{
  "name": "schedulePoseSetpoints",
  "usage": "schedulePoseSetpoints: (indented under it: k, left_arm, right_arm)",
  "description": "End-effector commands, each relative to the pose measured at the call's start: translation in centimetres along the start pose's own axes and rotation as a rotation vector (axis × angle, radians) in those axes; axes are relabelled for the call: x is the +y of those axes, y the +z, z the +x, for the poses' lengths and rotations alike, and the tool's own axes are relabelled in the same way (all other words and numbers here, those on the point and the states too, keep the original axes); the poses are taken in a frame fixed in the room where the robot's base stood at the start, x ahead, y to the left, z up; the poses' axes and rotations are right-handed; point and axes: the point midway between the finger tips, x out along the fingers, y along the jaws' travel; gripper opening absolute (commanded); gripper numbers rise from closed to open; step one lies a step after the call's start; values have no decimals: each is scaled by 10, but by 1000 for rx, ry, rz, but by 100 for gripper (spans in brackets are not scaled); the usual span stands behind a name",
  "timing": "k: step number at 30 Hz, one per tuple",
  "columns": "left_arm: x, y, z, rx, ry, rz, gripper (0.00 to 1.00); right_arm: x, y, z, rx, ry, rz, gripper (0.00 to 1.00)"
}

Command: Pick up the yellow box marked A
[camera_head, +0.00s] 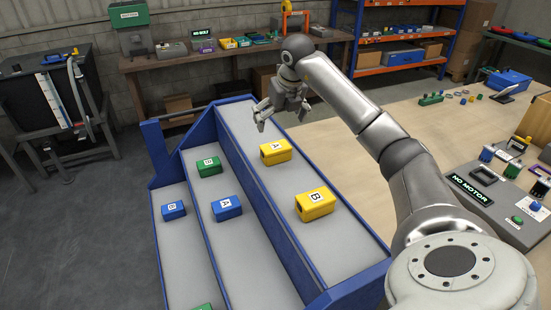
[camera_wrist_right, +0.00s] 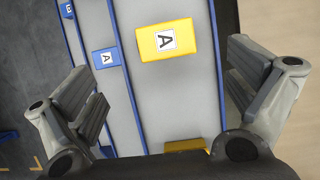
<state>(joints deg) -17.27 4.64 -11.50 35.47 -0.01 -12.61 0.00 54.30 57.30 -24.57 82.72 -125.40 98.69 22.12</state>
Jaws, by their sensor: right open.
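The yellow box marked A (camera_head: 275,152) lies on the top step of the blue-edged rack, label up. My right gripper (camera_head: 282,114) is open and empty, above and apart from this box, appearing just beyond it in the head view. In the right wrist view, the yellow box marked A (camera_wrist_right: 147,45) lies at the top middle, between and ahead of the open fingers of the gripper (camera_wrist_right: 165,75). Its label is clear. My left gripper is not in view.
A yellow box marked B (camera_head: 316,205) sits nearer on the same step. A blue box marked A (camera_head: 227,208), a green box (camera_head: 209,167) and another blue box (camera_head: 174,211) are on lower steps. The rack's blue edge (camera_head: 335,287) borders the steps. A wooden table stands right.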

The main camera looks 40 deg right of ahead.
Motion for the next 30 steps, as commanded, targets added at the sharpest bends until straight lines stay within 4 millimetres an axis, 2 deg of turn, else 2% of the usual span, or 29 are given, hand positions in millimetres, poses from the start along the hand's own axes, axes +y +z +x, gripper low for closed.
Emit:
schedulePoseSetpoints:
  k: [1,3,9,11,18,23,30]
  left_arm:
    - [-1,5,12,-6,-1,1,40]
    - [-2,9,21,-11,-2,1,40]
    - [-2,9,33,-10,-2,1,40]
    - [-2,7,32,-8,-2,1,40]
    - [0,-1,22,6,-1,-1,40]
    - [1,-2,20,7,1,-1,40]
    - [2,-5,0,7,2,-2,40]
  right_arm:
    - [0,-4,11,0,0,0,100]
    - [0,-8,20,0,0,0,100]
    - [0,-13,33,1,0,0,100]
    - [0,-13,37,3,0,0,100]
    - [0,-13,73,4,2,1,100]
    - [-1,-13,86,1,0,0,100]
    - [-5,-17,114,6,2,1,100]
